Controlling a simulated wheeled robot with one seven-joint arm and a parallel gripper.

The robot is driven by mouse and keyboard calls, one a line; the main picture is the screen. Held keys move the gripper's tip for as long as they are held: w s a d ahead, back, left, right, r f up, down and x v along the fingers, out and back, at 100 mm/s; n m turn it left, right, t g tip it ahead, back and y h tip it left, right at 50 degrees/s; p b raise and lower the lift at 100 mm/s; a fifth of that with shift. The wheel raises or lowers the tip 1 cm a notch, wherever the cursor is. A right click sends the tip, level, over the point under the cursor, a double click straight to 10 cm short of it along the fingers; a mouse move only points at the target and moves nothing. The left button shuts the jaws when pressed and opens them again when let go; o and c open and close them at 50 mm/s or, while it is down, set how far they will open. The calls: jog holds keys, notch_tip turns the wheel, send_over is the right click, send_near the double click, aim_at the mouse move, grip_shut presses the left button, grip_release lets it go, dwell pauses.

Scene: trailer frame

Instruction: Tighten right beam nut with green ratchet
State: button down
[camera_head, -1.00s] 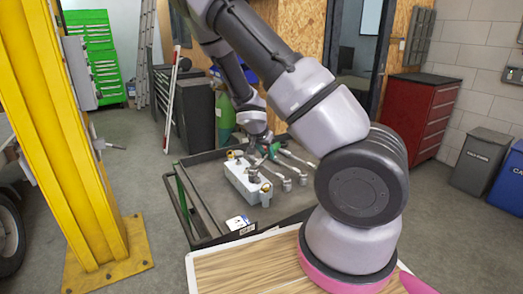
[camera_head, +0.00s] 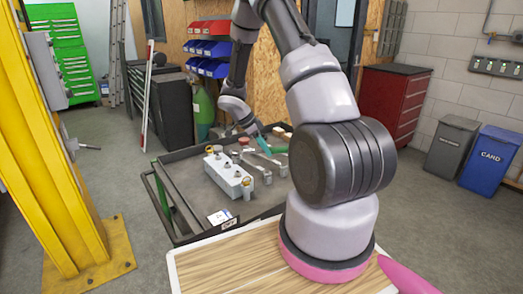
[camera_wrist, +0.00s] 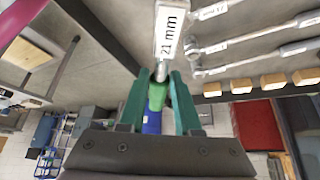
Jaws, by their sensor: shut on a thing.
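My gripper (camera_wrist: 158,95) is shut on the green ratchet (camera_wrist: 157,97) in the wrist view; its green handle lies between the teal fingers. A metal part and a white "21 mm" label extend beyond the fingertips. In the head view, my gripper (camera_head: 262,140) is over the far part of the tool cart, and the ratchet is hard to make out there. A yellow post (camera_head: 60,150) with a grey box and a protruding metal fitting stands at the left. I cannot identify the right beam nut in either view.
The dark cart (camera_head: 200,228) carries a white block with several fittings (camera_head: 229,177) and metal wrenches (camera_head: 262,158). Labelled wrenches (camera_wrist: 255,42) and wooden blocks (camera_wrist: 272,82) show in the wrist view. Floor is clear between post and cart. Bins (camera_head: 452,146) stand at right.

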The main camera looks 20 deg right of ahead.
jog(key=shift+f, duration=0.1)
jog(key=shift+d+f, duration=0.1)
jog(key=shift+f, duration=1.65)
jog(key=shift+f, duration=0.2)
jog(key=shift+f, duration=0.95)
jog(key=c, duration=1.5)
grip_release()
grip_shut()
